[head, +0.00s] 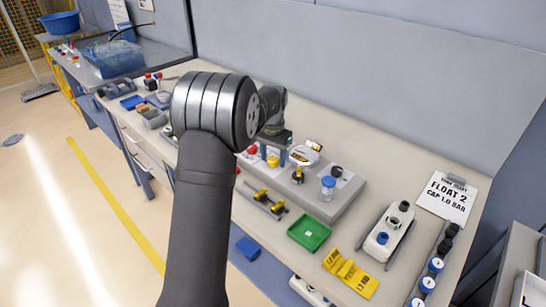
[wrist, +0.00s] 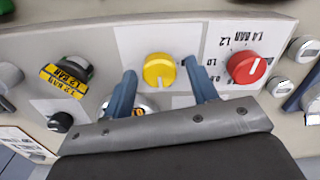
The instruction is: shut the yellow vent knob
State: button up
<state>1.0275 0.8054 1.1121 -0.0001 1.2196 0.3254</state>
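The yellow vent knob (wrist: 160,69) is round and sits on a white plate of the grey panel, with a small mark at its lower rim in the wrist view. It also shows in the head view (head: 272,161), low beside my arm. My gripper (wrist: 161,70) is open, with one blue finger on each side of the knob and a visible gap on both sides. I cannot tell how far the fingertips are above the panel. In the head view my arm mostly hides the gripper.
A red knob (wrist: 247,67) with bar markings is close right of my right finger. A black valve with a yellow tag (wrist: 66,78) stands to the left. A round gauge (wrist: 145,105) is partly hidden behind my fingers. A green tray (head: 309,233) lies on the bench.

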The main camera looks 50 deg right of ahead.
aim_at(273, 159)
dwell(0.3)
notch_tip(273, 159, up, 17)
jog(key=shift+r, duration=0.15)
dwell(0.3)
dwell(0.5)
notch_tip(273, 159, down, 18)
jog(key=shift+r, duration=0.2)
dwell(0.4)
